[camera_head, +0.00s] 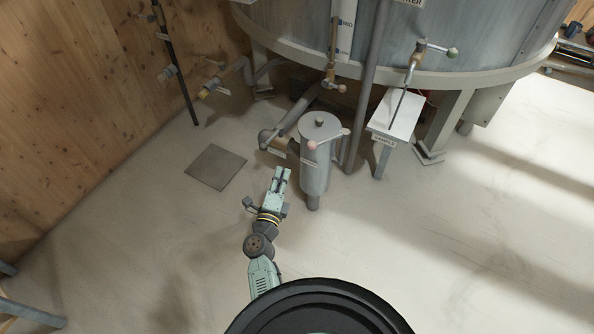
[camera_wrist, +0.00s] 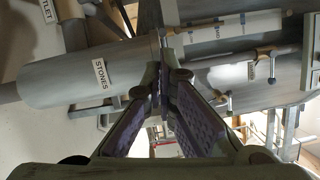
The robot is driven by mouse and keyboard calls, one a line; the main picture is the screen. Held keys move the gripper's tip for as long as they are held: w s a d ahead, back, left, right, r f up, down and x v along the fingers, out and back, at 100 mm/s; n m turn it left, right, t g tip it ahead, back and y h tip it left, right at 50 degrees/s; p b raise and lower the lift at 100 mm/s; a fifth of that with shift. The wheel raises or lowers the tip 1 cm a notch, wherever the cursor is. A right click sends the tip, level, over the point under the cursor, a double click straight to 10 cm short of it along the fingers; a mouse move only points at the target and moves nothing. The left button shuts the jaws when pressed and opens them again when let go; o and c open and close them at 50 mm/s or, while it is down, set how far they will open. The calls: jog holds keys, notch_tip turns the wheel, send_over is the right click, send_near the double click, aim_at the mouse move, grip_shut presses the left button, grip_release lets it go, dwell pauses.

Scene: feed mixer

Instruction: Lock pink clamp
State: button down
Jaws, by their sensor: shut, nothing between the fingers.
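The pink clamp shows as a pink ball (camera_head: 311,145) on a thin light lever at the rim of a grey lidded cylinder (camera_head: 314,172). The lever runs across the near side of the lid, up to the right. My gripper (camera_head: 280,170) is just left of the cylinder, below the pink ball and apart from it. In the wrist view the gripper (camera_wrist: 167,72) is shut and empty. The cylinder (camera_wrist: 85,80) fills the left there, with a STONES label (camera_wrist: 102,75). I cannot make out the pink ball in the wrist view.
A large round tank (camera_head: 400,35) stands behind the cylinder, with pipes and valves at its base. A small white sample table (camera_head: 397,115) stands to the right. A valve lever with a green ball (camera_head: 452,52) is above it. The floor to the left and front is mostly clear.

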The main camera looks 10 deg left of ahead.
jog(key=shift+s+a, duration=0.55)
jog(key=shift+a, duration=0.25)
